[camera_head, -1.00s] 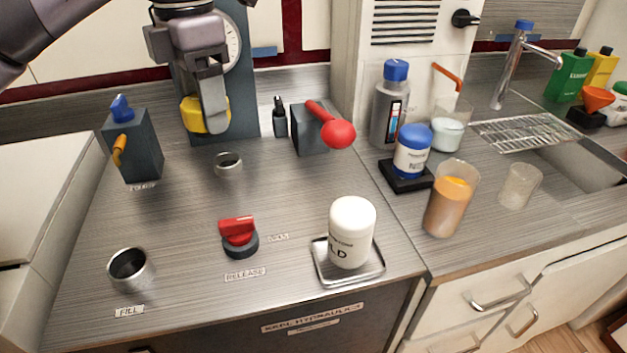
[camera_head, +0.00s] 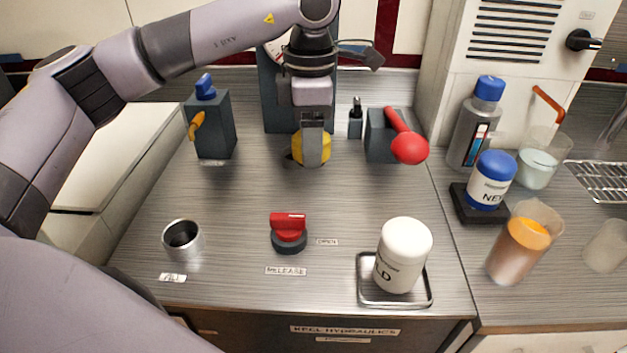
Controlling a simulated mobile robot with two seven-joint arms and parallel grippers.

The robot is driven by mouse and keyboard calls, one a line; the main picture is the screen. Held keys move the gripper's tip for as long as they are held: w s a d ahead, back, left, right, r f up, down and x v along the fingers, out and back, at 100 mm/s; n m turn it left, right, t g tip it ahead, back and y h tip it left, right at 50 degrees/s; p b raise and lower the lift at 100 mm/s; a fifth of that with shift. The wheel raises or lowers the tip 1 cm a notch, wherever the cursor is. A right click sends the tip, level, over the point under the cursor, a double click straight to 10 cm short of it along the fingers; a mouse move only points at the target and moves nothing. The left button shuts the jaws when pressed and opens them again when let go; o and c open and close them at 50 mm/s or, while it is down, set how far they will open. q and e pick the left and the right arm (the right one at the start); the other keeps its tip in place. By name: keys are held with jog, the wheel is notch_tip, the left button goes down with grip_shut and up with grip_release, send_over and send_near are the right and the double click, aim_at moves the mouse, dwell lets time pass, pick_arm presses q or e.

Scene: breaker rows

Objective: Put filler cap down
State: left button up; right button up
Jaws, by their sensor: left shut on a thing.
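The yellow filler cap (camera_head: 324,148) is in my left gripper (camera_head: 312,160), whose fingers are shut on it and hide its middle. The gripper points down at the back middle of the steel worktop (camera_head: 230,215). The cap is low over the spot of a small metal ring, which is now mostly hidden behind the cap and fingers. I cannot tell whether the cap touches it. The open metal filler neck (camera_head: 183,240) stands at the front left, by a FILL label. My right gripper is not in view.
A red release knob (camera_head: 289,230) stands at the front middle, and a white jar (camera_head: 403,255) on a metal tray (camera_head: 366,296) to its right. A red-ball lever (camera_head: 408,147) is close right of the gripper. A grey block with an orange lever (camera_head: 212,125) is left.

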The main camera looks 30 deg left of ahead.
pick_arm(q)
notch_tip(320, 180, down, 8)
jog(key=shift+f, duration=0.2)
dwell(0.3)
jog(key=shift+f, duration=0.25)
jog(key=o, duration=1)
jog(key=shift+r, duration=0.1)
notch_tip(320, 180, up, 12)
jog(key=shift+w+r, duration=0.1)
jog(key=shift+r, duration=0.1)
